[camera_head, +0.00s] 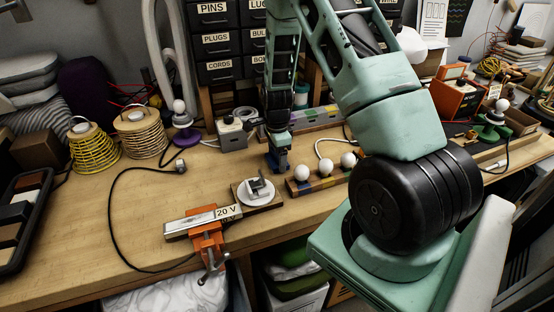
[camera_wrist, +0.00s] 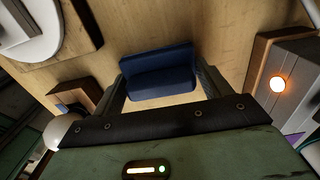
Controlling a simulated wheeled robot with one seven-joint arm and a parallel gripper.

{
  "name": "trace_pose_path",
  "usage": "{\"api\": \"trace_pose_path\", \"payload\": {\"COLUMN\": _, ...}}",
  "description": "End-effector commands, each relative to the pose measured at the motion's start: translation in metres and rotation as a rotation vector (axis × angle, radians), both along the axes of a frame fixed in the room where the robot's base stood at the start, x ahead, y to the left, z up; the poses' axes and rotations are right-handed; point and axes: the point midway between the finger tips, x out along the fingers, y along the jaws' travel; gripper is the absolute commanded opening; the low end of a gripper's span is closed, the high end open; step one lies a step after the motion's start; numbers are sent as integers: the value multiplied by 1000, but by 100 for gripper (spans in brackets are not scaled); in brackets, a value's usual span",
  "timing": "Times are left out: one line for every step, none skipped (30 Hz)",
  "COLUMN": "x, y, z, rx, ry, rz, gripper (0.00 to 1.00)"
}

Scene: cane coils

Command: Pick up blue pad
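The blue pad (camera_wrist: 158,72) is a dark blue block with two faces showing, in the upper middle of the wrist view. The two fingers of my gripper (camera_wrist: 161,80) stand apart, one at each end of the pad, very close to it. I cannot tell whether they press on it. In the head view my gripper (camera_head: 277,146) points down at the bench, with the blue pad (camera_head: 278,163) right at its tips. The pad is partly hidden there. Whether it rests on the wood or is slightly lifted is not clear.
A row of white bulbs on a wooden strip (camera_head: 322,182) stands close to the right. A white round fixture on a board (camera_head: 257,192) is in front. A grey box (camera_head: 232,135) stands behind left. The wooden bench (camera_head: 120,220) is clear at left-centre, apart from a black cable.

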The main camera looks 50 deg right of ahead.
Motion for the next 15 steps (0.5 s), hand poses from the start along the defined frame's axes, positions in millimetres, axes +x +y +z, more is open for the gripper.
{"api": "trace_pose_path", "payload": {"x": 0, "y": 0, "z": 0, "rx": 0, "ry": 0, "rz": 0, "gripper": 53}}
{"api": "trace_pose_path", "payload": {"x": 0, "y": 0, "z": 0, "rx": 0, "ry": 0, "rz": 0, "gripper": 53}}
{"api": "trace_pose_path", "payload": {"x": 0, "y": 0, "z": 0, "rx": 0, "ry": 0, "rz": 0, "gripper": 53}}
{"api": "trace_pose_path", "payload": {"x": 0, "y": 0, "z": 0, "rx": 0, "ry": 0, "rz": 0, "gripper": 53}}
{"api": "trace_pose_path", "payload": {"x": 0, "y": 0, "z": 0, "rx": 0, "ry": 0, "rz": 0, "gripper": 53}}
{"api": "trace_pose_path", "payload": {"x": 0, "y": 0, "z": 0, "rx": 0, "ry": 0, "rz": 0, "gripper": 53}}
{"api": "trace_pose_path", "payload": {"x": 0, "y": 0, "z": 1, "rx": 0, "ry": 0, "rz": 0, "gripper": 53}}
{"api": "trace_pose_path", "payload": {"x": 0, "y": 0, "z": 1, "rx": 0, "ry": 0, "rz": 0, "gripper": 53}}
{"api": "trace_pose_path", "payload": {"x": 0, "y": 0, "z": 2, "rx": 0, "ry": -1, "rz": 0, "gripper": 53}}
{"api": "trace_pose_path", "payload": {"x": 0, "y": 0, "z": 4, "rx": -1, "ry": -2, "rz": 0, "gripper": 53}}
{"api": "trace_pose_path", "payload": {"x": 1, "y": -1, "z": 6, "rx": -2, "ry": -1, "rz": 0, "gripper": 53}}
{"api": "trace_pose_path", "payload": {"x": 1, "y": -1, "z": 10, "rx": -2, "ry": -1, "rz": 0, "gripper": 53}}
{"api": "trace_pose_path", "payload": {"x": 1, "y": -1, "z": 13, "rx": -2, "ry": -2, "rz": 1, "gripper": 53}}
{"api": "trace_pose_path", "payload": {"x": 1, "y": -1, "z": 18, "rx": -3, "ry": -4, "rz": 1, "gripper": 53}}
{"api": "trace_pose_path", "payload": {"x": 1, "y": 0, "z": 24, "rx": -2, "ry": -4, "rz": 1, "gripper": 53}}
